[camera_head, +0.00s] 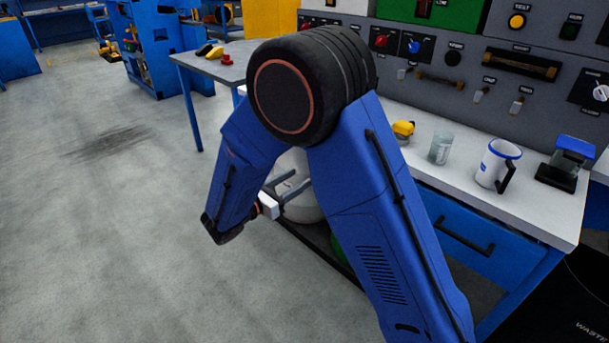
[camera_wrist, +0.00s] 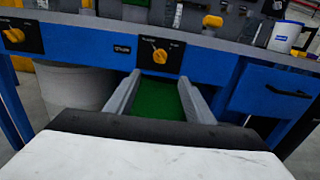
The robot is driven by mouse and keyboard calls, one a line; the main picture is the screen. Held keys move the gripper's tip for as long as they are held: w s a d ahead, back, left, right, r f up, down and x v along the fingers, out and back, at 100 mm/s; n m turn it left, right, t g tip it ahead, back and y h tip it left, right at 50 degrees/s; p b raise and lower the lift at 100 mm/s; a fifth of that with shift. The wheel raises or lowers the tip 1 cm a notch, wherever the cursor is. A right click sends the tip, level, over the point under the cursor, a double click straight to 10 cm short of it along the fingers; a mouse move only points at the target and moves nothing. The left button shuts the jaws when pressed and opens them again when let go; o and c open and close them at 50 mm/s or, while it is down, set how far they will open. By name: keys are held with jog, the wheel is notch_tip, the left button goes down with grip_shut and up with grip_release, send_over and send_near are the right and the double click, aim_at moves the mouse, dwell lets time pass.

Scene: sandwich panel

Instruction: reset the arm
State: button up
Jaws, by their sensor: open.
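My blue arm is bent, with its dark elbow joint high in the middle of the head view and the forearm hanging down to the left. My gripper (camera_head: 295,188) is low in front of the workbench, partly beside the upper arm. In the wrist view my gripper (camera_wrist: 160,80) shows two grey fingers spread apart, with nothing held between them. A green surface (camera_wrist: 160,100) shows behind the gap, under the bench's blue front. A yellow knob (camera_wrist: 159,56) on that front is just above the fingertips.
The white bench top (camera_head: 460,187) carries a glass (camera_head: 440,147), a white mug (camera_head: 497,165), a yellow object (camera_head: 403,128) and a blue-and-black device (camera_head: 567,163). A grey panel with knobs and handles stands behind. A pale round bin (camera_wrist: 75,90) is beneath. Open floor (camera_head: 90,220) lies left.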

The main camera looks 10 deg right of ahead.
jog(key=shift+s+a, duration=0.25)
jog(key=shift+a, duration=0.05)
jog(key=s+d+r+m+g+y, duration=0.25)
jog(key=s+d+m+g, duration=0.35)
jog(key=d, duration=0.5)
jog(key=s+d+r+m+g+y, duration=0.1)
jog(key=s+d+r+m+g, duration=0.3)
jog(key=s+d, duration=0.5)
jog(key=s+d+r+m+t+y, duration=0.1)
jog(key=s+m+t+y, duration=0.3)
jog(key=s+m+y, duration=0.7)
jog(key=shift+s+d+r+m, duration=0.35)
jog(key=shift+s+r+m, duration=0.3)
jog(key=shift+s+m, duration=2.1)
jog(key=shift+s+n, duration=0.55)
